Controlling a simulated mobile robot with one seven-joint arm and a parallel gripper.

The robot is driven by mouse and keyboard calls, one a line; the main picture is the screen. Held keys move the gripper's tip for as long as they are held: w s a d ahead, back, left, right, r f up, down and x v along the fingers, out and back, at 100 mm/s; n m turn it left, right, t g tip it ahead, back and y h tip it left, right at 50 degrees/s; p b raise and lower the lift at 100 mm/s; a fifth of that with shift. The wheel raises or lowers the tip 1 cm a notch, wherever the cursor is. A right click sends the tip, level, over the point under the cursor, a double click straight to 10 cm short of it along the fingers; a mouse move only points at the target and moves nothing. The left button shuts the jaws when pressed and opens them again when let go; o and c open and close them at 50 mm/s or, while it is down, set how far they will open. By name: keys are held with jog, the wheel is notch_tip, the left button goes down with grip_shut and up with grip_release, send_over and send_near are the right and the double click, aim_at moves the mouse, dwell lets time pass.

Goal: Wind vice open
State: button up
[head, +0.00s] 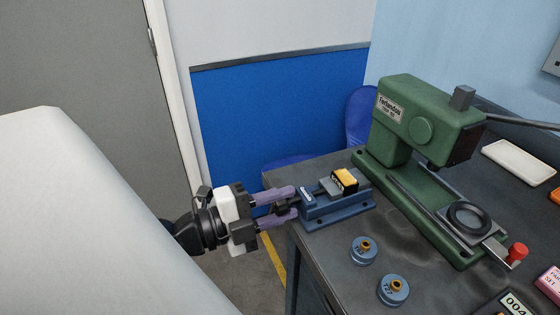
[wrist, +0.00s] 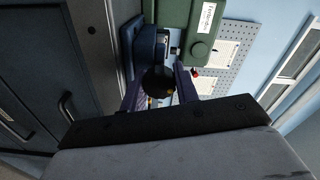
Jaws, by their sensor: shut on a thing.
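The blue vice (head: 338,210) sits at the left front edge of the dark bench, with a black and yellow block (head: 345,181) at its jaws. My gripper (head: 286,207) reaches in from the left, its purple fingers on either side of the vice's dark handle end. It is shut on this handle. In the wrist view, the vice (wrist: 150,45) lies ahead and the round dark handle (wrist: 158,82) sits between the fingers of my gripper (wrist: 160,88). How far the vice jaws are apart is hard to tell.
A green press (head: 425,125) stands right of the vice. Two blue round pieces with brass centres (head: 364,250) (head: 393,290) lie in front on the bench (head: 325,255). A red knob (head: 517,252) and a white tray (head: 520,160) are further right. A blue chair (head: 360,105) is behind.

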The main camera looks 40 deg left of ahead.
dwell(0.4)
jog(key=o, duration=1)
jog(key=shift+c, duration=0.2)
jog(key=b+v, duration=0.1)
jog(key=v, duration=1.3)
jog(key=shift+b, duration=0.3)
jog(key=shift+w+f, duration=0.1)
jog(key=shift+w, duration=0.05)
